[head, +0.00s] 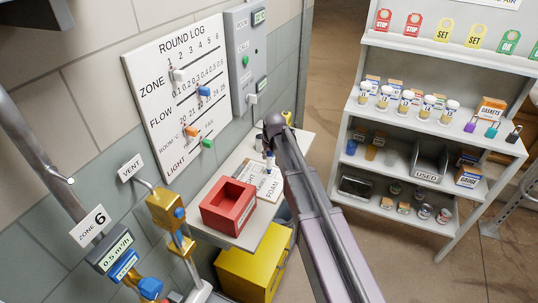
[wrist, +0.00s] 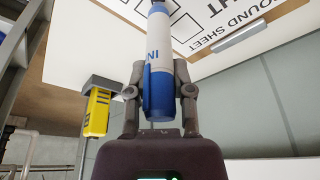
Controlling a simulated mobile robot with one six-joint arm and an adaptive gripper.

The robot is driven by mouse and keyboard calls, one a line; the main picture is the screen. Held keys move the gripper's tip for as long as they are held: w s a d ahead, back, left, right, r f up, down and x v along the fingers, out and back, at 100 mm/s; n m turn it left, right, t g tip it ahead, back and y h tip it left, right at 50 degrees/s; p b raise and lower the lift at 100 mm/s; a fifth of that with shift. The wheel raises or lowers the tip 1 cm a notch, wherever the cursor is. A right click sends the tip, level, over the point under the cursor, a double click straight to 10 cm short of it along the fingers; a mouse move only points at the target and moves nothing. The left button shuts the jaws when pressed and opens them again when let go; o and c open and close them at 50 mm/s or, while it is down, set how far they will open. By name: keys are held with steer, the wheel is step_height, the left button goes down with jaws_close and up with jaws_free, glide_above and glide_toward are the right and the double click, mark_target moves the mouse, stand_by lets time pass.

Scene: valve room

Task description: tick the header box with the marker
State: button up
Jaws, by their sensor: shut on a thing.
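My gripper (wrist: 160,92) is shut on a white and blue marker (wrist: 159,55), one finger on each side of it. The marker's far end runs to the top edge of the wrist view, so I cannot tell whether its tip touches the sheet. The white round sheet (wrist: 215,12), with printed boxes and large lettering, lies beyond the marker. In the head view, the sheet (head: 262,183) lies on the small wall shelf (head: 235,232), partly hidden by my arm. My gripper (head: 268,143) is over its far end. I cannot make out the header box for certain.
A red open box (head: 229,206) stands on the shelf, left of the sheet. A yellow bin (head: 253,267) is below. A stocked rack (head: 430,120) stands right, across open floor.

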steer(key=shift+r, duration=0.1)
steer(key=shift+r+p, duration=3.9)
steer(key=shift+p, duration=0.15)
